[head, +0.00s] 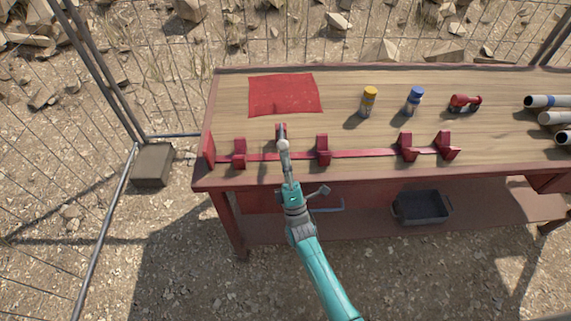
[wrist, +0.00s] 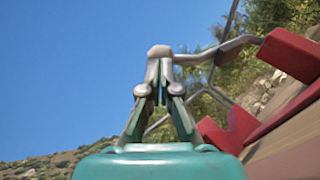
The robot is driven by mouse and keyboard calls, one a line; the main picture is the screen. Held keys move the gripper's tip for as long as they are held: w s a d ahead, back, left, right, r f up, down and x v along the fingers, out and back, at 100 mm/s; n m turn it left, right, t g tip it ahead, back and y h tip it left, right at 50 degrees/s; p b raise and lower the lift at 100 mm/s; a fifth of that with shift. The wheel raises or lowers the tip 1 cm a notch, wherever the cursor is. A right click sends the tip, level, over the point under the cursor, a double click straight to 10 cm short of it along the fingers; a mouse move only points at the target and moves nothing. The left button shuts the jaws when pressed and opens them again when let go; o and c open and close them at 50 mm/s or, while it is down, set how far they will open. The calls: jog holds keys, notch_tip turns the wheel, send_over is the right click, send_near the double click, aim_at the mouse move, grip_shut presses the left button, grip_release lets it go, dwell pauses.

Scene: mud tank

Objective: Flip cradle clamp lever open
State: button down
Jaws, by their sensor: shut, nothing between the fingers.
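A red cradle rail (head: 365,154) with several upright red brackets runs along the front of the wooden bench. In the wrist view, a grey clamp lever (wrist: 215,53) runs from a red bracket (wrist: 291,54) at the right to a rounded end just beyond my fingertips. My gripper (wrist: 160,68) is shut and empty, its tips at or very near the lever's end; I cannot tell whether they touch.
A red cloth (head: 285,94), a yellow-capped bottle (head: 369,100), a blue-capped bottle (head: 414,101), a red tool (head: 464,103) and grey pipes (head: 547,101) lie farther back. A dark bin (head: 421,207) is on the lower shelf. Wire fencing stands around.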

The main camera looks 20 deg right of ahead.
aim_at(285, 149)
jog(key=r+g, duration=0.1)
jog(key=w+r+m+g, duration=0.1)
jog(key=r, duration=0.1)
jog(key=shift+d+h, duration=0.15)
jog(key=shift+h, duration=0.25)
jog(key=shift+w+d+r+m+g, duration=0.15)
jog(key=shift+w+r+m+g, duration=0.25)
jog(key=shift+r+g, duration=0.35)
jog(key=shift+w+d+r+m+g, duration=0.2)
jog(key=shift+w+r+g, duration=0.3)
jog(key=shift+r+g, duration=0.25)
jog(key=shift+w+d+r, duration=0.2)
jog(key=shift+w+r, duration=0.6)
jog(key=shift+r, duration=0.15)
jog(key=w+d+r, duration=0.2)
jog(key=w, duration=0.6)
jog(key=w+d+r, duration=0.1)
jog(key=w+d, duration=0.2)
jog(key=w, duration=0.5)
jog(key=shift+d+r, duration=0.15)
jog(key=shift+r, duration=0.25)
